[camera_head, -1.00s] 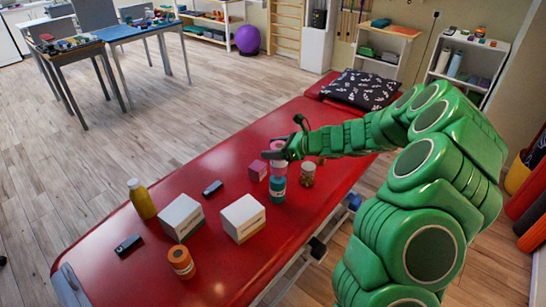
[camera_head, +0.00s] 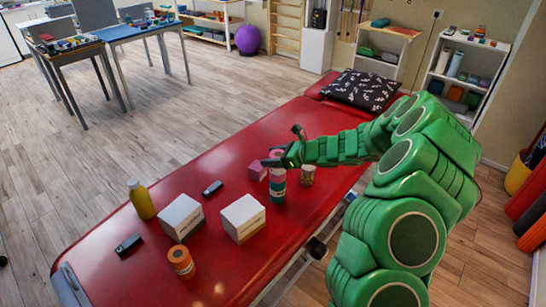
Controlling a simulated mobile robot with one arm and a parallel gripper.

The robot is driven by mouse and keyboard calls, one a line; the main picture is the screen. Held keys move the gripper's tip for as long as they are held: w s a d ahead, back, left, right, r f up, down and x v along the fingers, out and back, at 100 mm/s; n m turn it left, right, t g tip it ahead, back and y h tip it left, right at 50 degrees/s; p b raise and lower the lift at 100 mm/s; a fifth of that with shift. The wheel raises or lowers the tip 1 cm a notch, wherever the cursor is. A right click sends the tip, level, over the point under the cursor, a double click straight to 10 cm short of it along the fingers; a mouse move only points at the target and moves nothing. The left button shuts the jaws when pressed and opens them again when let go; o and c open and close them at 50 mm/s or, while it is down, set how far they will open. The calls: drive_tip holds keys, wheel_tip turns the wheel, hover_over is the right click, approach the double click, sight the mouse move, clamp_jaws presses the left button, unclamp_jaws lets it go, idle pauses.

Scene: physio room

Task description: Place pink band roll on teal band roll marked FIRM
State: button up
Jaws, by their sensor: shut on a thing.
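The pink band roll (camera_head: 278,175) is upright in my gripper (camera_head: 284,160), which is shut on it. The gripper's dark fingers hide part of the roll. The teal band roll (camera_head: 278,194) stands upright on the red treatment table, directly below the pink roll in the picture. Its upper part is covered by the pink roll. I cannot tell whether the two rolls touch. The FIRM marking is too small to read.
A pink block (camera_head: 257,171) stands close at left and a small jar (camera_head: 307,175) close at right. Two white boxes (camera_head: 243,218) (camera_head: 181,218), a yellow bottle (camera_head: 141,200), an orange jar (camera_head: 181,263) and dark small items (camera_head: 212,188) (camera_head: 128,245) stand nearer on the red table (camera_head: 235,277).

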drive_tip(key=shift+f, duration=0.1)
drive_tip(key=o, duration=1.4)
drive_tip(key=v, duration=1.2)
